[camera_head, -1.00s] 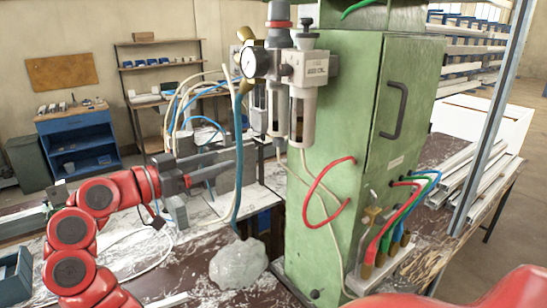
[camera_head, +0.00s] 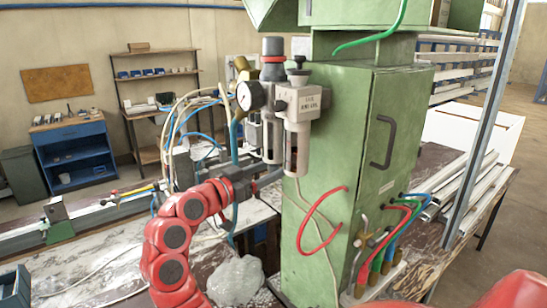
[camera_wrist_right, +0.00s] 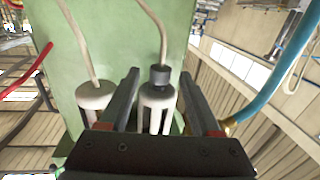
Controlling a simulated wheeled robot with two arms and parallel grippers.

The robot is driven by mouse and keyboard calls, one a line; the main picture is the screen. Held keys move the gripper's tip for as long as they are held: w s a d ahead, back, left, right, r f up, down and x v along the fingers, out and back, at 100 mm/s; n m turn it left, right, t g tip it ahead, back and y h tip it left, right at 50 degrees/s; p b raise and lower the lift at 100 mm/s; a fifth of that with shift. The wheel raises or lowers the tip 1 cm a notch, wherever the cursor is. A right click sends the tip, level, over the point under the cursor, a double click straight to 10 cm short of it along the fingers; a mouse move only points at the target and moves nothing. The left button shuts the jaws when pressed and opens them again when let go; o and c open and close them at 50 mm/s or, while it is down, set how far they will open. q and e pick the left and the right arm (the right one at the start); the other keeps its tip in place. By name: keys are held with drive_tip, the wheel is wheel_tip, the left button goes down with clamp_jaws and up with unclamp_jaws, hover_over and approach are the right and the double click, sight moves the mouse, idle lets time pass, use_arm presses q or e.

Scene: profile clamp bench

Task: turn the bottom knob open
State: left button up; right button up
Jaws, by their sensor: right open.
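The air service unit with a pressure gauge (camera_head: 251,96) hangs on the green cabinet. Its two white-caged bowls (camera_wrist_right: 95,97) show in the right wrist view, which looks upside down. The black bottom knob (camera_wrist_right: 160,77) sits on the end of the bowl farther from the cabinet, with a pale tube from it. My right gripper (camera_wrist_right: 159,76) is open, one finger to each side of this knob. I cannot tell whether a finger touches it. In the head view my right gripper (camera_head: 274,178) is just below the bowls and hides the knob. My left gripper is out of view.
The green cabinet (camera_head: 345,130) stands right beside the unit. A blue hose (camera_wrist_right: 275,70) runs close to one finger in the wrist view. A red hose (camera_head: 303,228) loops off the cabinet front. A crumpled clear bag (camera_head: 236,281) lies on the bench.

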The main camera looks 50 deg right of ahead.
drive_tip(key=shift+s+d+p, duration=0.15)
drive_tip(key=shift+d+p, duration=0.2)
drive_tip(key=shift+d, duration=0.95)
clamp_jaws()
